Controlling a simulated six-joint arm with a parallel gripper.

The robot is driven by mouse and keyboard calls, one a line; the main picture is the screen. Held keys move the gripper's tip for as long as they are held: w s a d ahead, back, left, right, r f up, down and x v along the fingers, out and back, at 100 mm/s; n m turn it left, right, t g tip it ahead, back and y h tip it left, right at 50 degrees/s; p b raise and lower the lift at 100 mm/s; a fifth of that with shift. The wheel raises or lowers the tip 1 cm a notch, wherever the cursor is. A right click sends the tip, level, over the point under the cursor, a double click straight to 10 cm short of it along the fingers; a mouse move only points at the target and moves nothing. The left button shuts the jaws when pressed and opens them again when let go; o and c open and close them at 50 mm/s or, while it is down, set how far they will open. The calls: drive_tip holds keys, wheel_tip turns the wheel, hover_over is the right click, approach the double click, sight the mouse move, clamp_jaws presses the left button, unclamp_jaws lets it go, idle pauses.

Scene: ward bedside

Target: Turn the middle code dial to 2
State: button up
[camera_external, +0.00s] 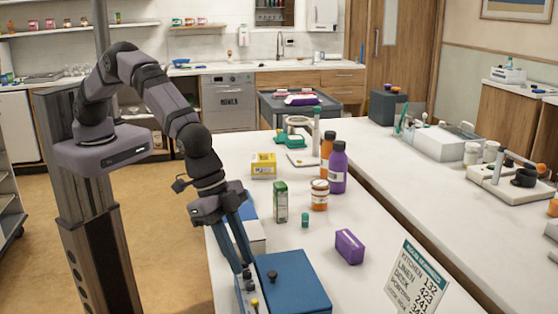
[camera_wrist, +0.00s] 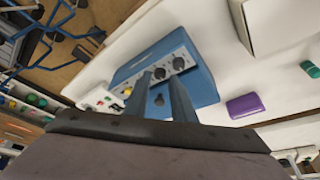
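A blue box (camera_external: 297,283) stands at the near edge of the white table, with a black knob on its lid. Its pale front panel bears dark round dials and a yellow knob (camera_wrist: 127,91). In the wrist view one dial (camera_wrist: 160,73) shows between my fingertips, and another dial (camera_wrist: 178,62) is to its right. My left finger covers part of the panel, so I cannot be sure which dial is the middle one. My gripper (camera_wrist: 159,78) is open, its fingers apart on either side of that dial; contact cannot be told. The dial settings are too small to read.
A purple box (camera_external: 349,247) lies behind the blue box to the right. A code sign (camera_external: 417,281) stands at the near right. Bottles, a green-and-white carton (camera_external: 280,202) and a white box (camera_wrist: 280,25) stand farther along the table.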

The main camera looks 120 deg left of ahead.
drive_tip(key=shift+x, duration=0.8)
clamp_jaws()
drive_tip(key=shift+a+m, duration=0.1)
drive_tip(key=shift+m, duration=0.3)
drive_tip(key=m+b, duration=0.1)
drive_tip(key=m+h+b, duration=0.1)
drive_tip(key=m, duration=0.1)
drive_tip(key=m+h+b, duration=0.1)
drive_tip(key=shift+w+a+f+m+g+b, duration=0.1)
drive_tip(key=shift+a+f+m+g+b, duration=0.1)
drive_tip(key=shift+a+m+g+b, duration=0.15)
drive_tip(key=m+b, duration=0.1)
drive_tip(key=m, duration=0.1)
drive_tip(key=m+g+h+b, duration=0.1)
drive_tip(key=m, duration=0.1)
drive_tip(key=shift+w+a+r+m+h, duration=0.1)
drive_tip(key=shift+w+r+m+h, duration=0.1)
drive_tip(key=shift+m+h, duration=0.15)
